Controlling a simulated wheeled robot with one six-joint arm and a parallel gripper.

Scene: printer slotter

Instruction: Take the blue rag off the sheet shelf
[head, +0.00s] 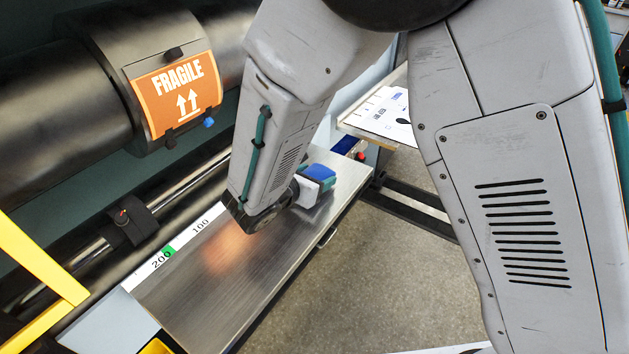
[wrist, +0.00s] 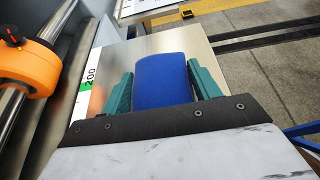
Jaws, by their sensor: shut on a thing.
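The blue rag (wrist: 163,80) is a smooth, solid blue block shape between the two teal fingers of my gripper (wrist: 160,70) in the wrist view. My gripper is shut on it, one finger along each side. In the head view, the rag's blue top (head: 319,171) shows at the far part of the bare metal sheet shelf (head: 190,290). My gripper (head: 318,184) is low over the shelf there. The rag's underside is hidden, so I cannot tell whether it touches the shelf. The shelf also shows in the wrist view (wrist: 150,44).
A black roller with an orange FRAGILE label (head: 178,90) runs along the shelf's left side. A ruler strip (head: 182,240) lines that edge. An orange collar (wrist: 30,68) sits on a rod. A white printed sheet (head: 385,112) lies beyond. Open floor (head: 370,260) is to the right.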

